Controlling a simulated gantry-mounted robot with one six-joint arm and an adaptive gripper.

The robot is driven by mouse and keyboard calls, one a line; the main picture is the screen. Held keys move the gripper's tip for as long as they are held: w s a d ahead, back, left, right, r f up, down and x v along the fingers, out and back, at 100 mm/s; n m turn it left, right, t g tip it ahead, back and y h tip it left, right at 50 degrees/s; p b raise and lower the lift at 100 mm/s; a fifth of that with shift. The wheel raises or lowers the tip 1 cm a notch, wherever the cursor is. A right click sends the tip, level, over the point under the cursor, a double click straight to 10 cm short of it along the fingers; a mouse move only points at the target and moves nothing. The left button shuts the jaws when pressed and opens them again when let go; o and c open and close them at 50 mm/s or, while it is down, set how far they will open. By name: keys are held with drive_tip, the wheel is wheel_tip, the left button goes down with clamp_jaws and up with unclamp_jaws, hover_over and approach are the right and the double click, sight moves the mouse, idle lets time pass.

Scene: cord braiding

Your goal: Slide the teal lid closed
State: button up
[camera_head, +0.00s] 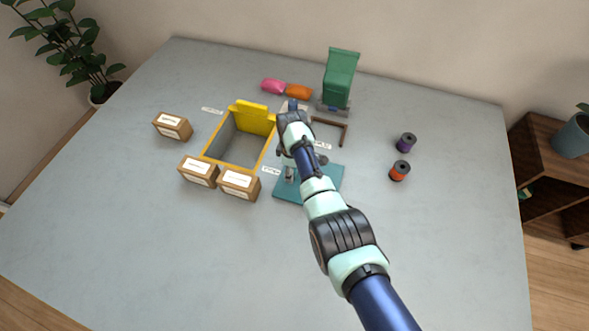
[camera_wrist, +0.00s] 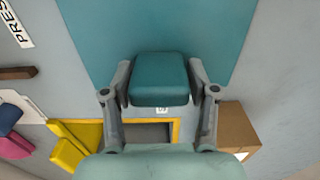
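The teal lid (camera_head: 327,183) is a flat plate on the table, right of the open yellow box, partly covered by my arm in the head view. It also fills the top of the wrist view (camera_wrist: 160,25). A raised teal block (camera_wrist: 158,92) of similar colour stands in front of it, apparently its handle; the join is hidden. My gripper (camera_wrist: 160,76) has one grey finger against each side of this block. The yellow box (camera_head: 272,161) has a grey inside and a yellow flap raised at its back; its corner shows low in the wrist view (camera_wrist: 175,133).
Small brown boxes (camera_head: 240,188) stand at the box's front and left. A brown frame (camera_head: 344,135), a green bin (camera_head: 340,80), and pink (camera_head: 273,86) and orange (camera_head: 298,92) bundles lie behind. Purple (camera_head: 406,142) and orange (camera_head: 400,170) spools stand right. The front table is clear.

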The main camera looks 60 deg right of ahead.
drive_tip(key=shift+o, duration=1)
drive_tip(key=shift+w, duration=0.15)
wheel_tip(320, 180, up, 12)
drive_tip(key=shift+r, duration=0.1)
